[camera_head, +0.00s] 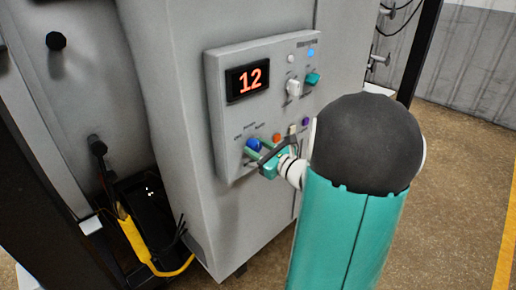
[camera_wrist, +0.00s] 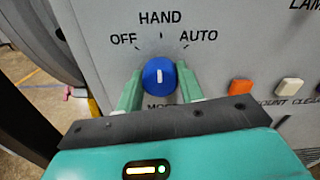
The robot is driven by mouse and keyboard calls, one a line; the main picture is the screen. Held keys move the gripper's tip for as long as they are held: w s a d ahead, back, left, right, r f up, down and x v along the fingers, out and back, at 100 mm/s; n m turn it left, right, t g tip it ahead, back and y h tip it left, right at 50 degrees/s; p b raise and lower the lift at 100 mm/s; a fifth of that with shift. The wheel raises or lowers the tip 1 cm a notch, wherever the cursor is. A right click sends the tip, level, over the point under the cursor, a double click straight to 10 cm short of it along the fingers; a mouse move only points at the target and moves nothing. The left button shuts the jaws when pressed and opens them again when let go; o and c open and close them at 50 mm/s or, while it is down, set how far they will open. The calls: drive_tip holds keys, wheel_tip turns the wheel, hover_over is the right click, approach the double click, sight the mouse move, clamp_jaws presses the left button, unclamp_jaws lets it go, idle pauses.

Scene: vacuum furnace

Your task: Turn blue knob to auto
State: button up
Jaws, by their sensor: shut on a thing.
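The blue knob (camera_wrist: 159,77) is round with a white pointer line, on a light grey panel. Its pointer stands upright, toward the HAND label, with OFF at the left and AUTO at the right. My gripper (camera_wrist: 160,88) has its two green fingers on either side of the knob, shut on it. In the head view the blue knob (camera_head: 254,144) shows at the lower left of the panel, with my gripper (camera_head: 262,153) at it. The label under the knob is partly hidden by my gripper.
The panel (camera_head: 225,125) has a red display (camera_head: 248,80) reading 12. An orange button (camera_wrist: 240,87) and a white button (camera_wrist: 289,87) sit right of the knob. A teal knob (camera_head: 312,79) and a white knob (camera_head: 293,88) are higher up.

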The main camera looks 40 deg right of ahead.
drive_tip(key=m, duration=0.4)
drive_tip(key=shift+m, duration=0.3)
drive_tip(key=m, duration=0.5)
idle(0.6)
drive_tip(key=o, duration=1)
drive_tip(key=shift+s, duration=0.1)
drive_tip(key=s, duration=1.3)
drive_tip(key=shift+s+d, duration=0.2)
drive_tip(key=shift+s, duration=0.1)
